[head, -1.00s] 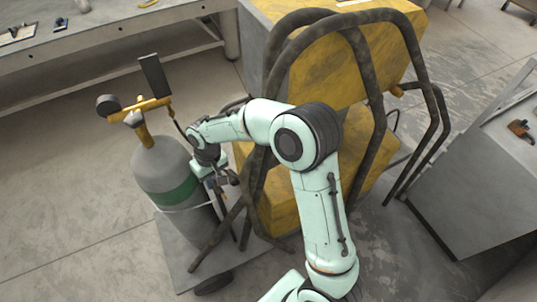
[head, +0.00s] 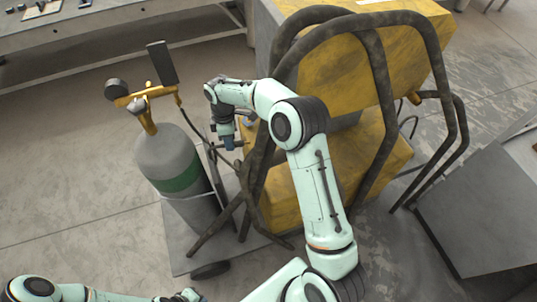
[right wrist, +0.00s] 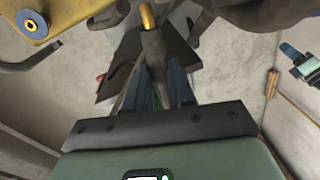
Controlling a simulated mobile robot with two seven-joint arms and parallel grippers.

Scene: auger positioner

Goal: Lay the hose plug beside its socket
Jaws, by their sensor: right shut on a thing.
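My right gripper (head: 231,146) is between the grey gas cylinder and the yellow machine in the head view. In the right wrist view its blue fingers (right wrist: 155,88) are shut on the dark hose plug (right wrist: 152,46), which has a brass tip pointing away. A small blue part (head: 250,119) behind the gripper in the head view may be this socket. My left arm enters at the lower left; its fingers are not clear.
The green-banded gas cylinder (head: 166,160) stands on a cart with a yellow regulator (head: 141,95). Dark bent tubes (head: 374,75) frame the yellow machine (head: 410,38). A grey cabinet (head: 480,215) stands right, a bench (head: 115,30) behind. Open floor lies at left.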

